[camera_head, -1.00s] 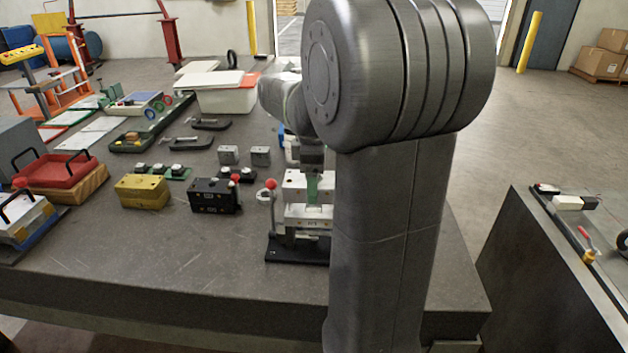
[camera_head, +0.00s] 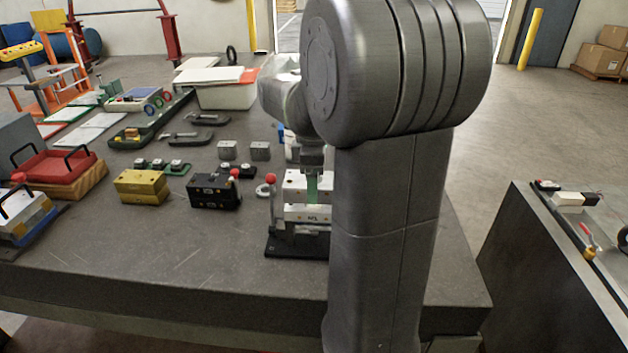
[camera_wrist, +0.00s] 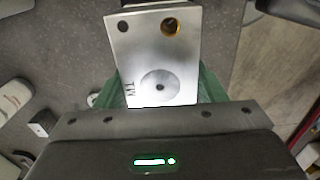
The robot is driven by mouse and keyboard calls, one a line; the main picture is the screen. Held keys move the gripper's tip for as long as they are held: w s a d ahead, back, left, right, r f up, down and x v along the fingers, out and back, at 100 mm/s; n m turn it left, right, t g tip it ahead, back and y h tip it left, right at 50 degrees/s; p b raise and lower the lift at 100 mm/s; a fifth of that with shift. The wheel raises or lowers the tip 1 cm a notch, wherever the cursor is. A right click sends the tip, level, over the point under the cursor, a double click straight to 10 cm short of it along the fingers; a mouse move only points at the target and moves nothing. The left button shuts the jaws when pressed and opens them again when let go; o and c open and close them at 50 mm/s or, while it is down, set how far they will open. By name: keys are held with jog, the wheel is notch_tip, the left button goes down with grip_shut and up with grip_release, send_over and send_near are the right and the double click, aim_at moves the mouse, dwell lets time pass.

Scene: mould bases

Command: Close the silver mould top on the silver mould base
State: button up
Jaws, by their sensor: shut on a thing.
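The silver mould top (camera_wrist: 152,50) is a pale metal block with a round disc, a dark hole and a brass-ringed hole. My gripper (camera_head: 312,188) is shut on it, with green pads on both sides in the wrist view. In the head view the mould top (camera_head: 292,188) sits upright directly above the silver mould base (camera_head: 300,241). The base stands on a black plate (camera_head: 285,252). I cannot tell whether top and base touch. My arm hides their right side.
A red-knobbed lever (camera_head: 271,190) stands at the base's left. A black block (camera_head: 212,192) and a yellow block (camera_head: 141,186) stand further left. Two small grey blocks (camera_head: 227,150) are behind. The table front at left is clear.

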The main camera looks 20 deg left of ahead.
jog(key=shift+f+b, duration=0.3)
jog(key=shift+f, duration=0.3)
dwell(0.3)
jog(key=o, duration=1.7)
jog(key=shift+f, duration=0.1)
notch_tip(320, 180, up, 14)
jog(key=shift+f, duration=0.1)
notch_tip(320, 180, down, 14)
jog(key=shift+r, duration=0.1)
